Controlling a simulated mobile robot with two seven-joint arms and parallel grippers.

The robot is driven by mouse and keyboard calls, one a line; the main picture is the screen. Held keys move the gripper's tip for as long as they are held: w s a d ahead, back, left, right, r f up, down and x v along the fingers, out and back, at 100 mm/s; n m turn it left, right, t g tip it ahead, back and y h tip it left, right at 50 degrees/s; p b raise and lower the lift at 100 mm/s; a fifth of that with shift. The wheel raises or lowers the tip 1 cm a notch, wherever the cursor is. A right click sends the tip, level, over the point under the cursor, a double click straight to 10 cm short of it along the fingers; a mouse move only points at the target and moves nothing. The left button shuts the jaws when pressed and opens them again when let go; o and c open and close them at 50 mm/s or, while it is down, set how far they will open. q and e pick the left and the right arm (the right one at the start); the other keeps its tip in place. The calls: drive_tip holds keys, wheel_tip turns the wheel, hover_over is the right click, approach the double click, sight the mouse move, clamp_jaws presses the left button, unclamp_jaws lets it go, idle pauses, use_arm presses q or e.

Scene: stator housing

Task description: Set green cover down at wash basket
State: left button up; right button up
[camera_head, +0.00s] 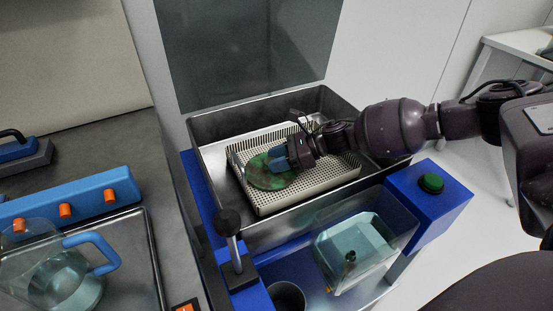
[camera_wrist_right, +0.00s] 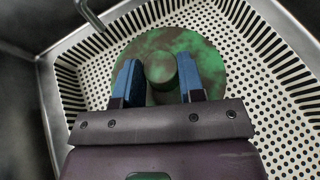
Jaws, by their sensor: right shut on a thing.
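The green cover (camera_head: 268,172) is a round, stained green disc with a raised knob in the middle. My right gripper (camera_head: 279,158) is shut on that knob, with one blue finger on each side. In the right wrist view, the cover (camera_wrist_right: 190,58) lies flat below the fingers (camera_wrist_right: 162,82), over the perforated floor of the wash basket (camera_wrist_right: 268,100). Whether it touches the floor is hard to tell. The pale wash basket (camera_head: 318,184) sits inside a metal basin. My left gripper is not seen.
The metal basin's walls (camera_head: 205,170) surround the basket. A metal spout (camera_wrist_right: 88,14) shows beside the basket's edge. A glass jug (camera_head: 65,280) is on the left counter.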

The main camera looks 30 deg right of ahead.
drive_tip(key=o, duration=1.1)
drive_tip(key=shift+f, duration=0.1)
drive_tip(key=shift+r, duration=0.2)
drive_tip(key=shift+s+d+r, duration=0.1)
drive_tip(key=shift+s+d, duration=0.05)
drive_tip(key=shift+d, duration=0.15)
drive_tip(key=p+v, duration=0.1)
drive_tip(key=v, duration=1)
drive_tip(key=shift+s+d+p, duration=0.1)
drive_tip(key=shift+d+p, duration=0.05)
drive_tip(key=shift+p, duration=0.15)
